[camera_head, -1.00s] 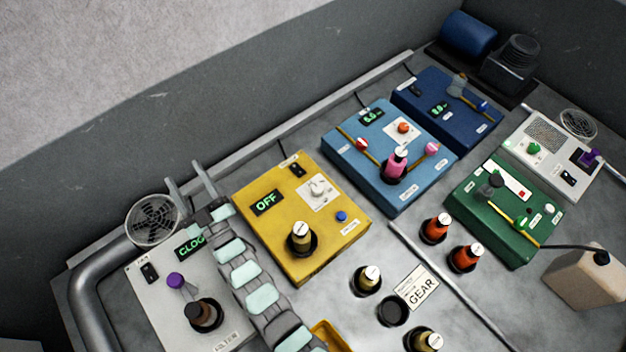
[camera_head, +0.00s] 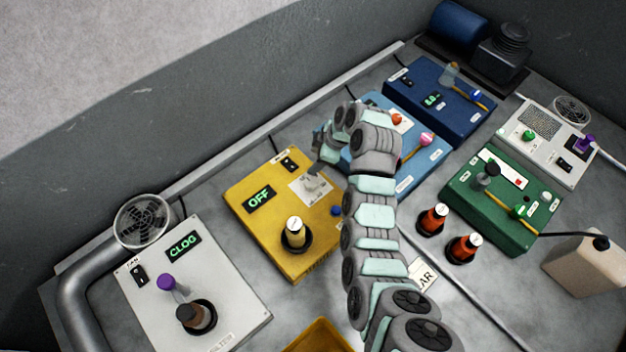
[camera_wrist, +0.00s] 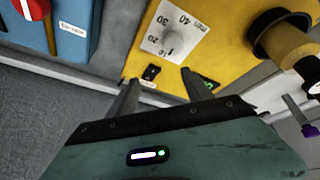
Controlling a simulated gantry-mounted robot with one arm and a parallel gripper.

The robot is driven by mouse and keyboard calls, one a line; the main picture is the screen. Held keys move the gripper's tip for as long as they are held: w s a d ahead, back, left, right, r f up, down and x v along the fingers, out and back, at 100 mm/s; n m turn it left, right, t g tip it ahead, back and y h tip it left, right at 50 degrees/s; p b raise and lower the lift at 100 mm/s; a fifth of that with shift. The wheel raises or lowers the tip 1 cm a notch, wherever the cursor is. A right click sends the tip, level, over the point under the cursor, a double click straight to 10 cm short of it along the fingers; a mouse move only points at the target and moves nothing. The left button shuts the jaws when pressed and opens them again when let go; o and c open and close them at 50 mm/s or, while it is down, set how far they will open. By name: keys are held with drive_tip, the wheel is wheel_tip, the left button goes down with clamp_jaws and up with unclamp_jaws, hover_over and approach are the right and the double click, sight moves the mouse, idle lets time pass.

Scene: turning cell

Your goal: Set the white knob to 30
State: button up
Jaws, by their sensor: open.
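The white knob (camera_wrist: 173,43) sits on a white dial plate (camera_wrist: 150,42) on the yellow box (camera_wrist: 205,30). The display (camera_head: 260,198) on the yellow box (camera_head: 240,222) reads OFF. My gripper (camera_wrist: 162,86) is open and empty. In the wrist view its two fingertips point toward the knob and appear short of it, apart from it.
A bottle (camera_head: 295,230) stands in a black holder on the yellow box. A blue button (camera_head: 336,210) and a black switch (camera_head: 289,164) are near the plate. The light blue box (camera_head: 425,165) is behind my arm. The grey filter box (camera_head: 235,300) reads CLOG.

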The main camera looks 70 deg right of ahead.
sight(311, 182)
drive_tip(key=s+a+r+y, duration=0.1)
drive_tip(key=s, duration=0.3)
drive_tip(key=shift+n, duration=0.4)
drive_tip(key=b+x, duration=0.2)
drive_tip(key=x, duration=0.3)
drive_tip(key=b+x, duration=0.2)
drive_tip(key=x, duration=0.3)
drive_tip(key=shift+s+a+f+b, duration=0.1)
drive_tip(key=shift+a+f+b, duration=0.15)
drive_tip(key=shift+f+b, duration=0.1)
drive_tip(key=shift+c, duration=0.6)
clamp_jaws()
